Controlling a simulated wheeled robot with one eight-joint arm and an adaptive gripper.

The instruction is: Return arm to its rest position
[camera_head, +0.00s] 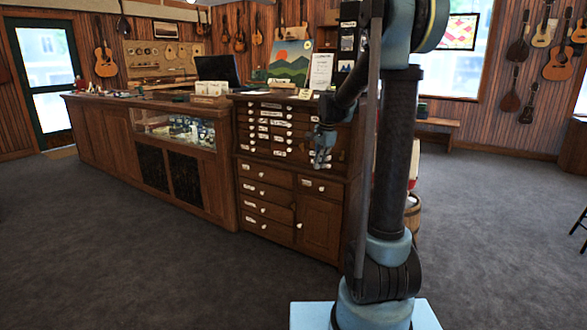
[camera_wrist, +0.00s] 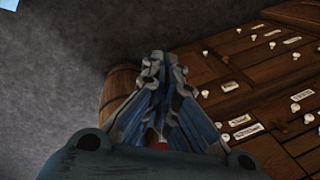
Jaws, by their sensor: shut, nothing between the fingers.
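My gripper (camera_head: 322,162) hangs in front of the wooden drawer cabinet in the head view, with its fingers pointing down. In the wrist view my gripper (camera_wrist: 152,68) has its fingers together, with nothing between them. My arm stands upright at the right of centre in the head view and bends over at the top. I cannot tell the exact gap between the gripper and the drawer fronts.
The drawer cabinet (camera_head: 266,189) has labelled drawers with pale knobs; it also shows in the wrist view (camera_wrist: 230,76). A barrel (camera_wrist: 118,84) stands beside it. The long counter (camera_head: 105,140) runs left. Open carpet (camera_head: 120,250) lies in front.

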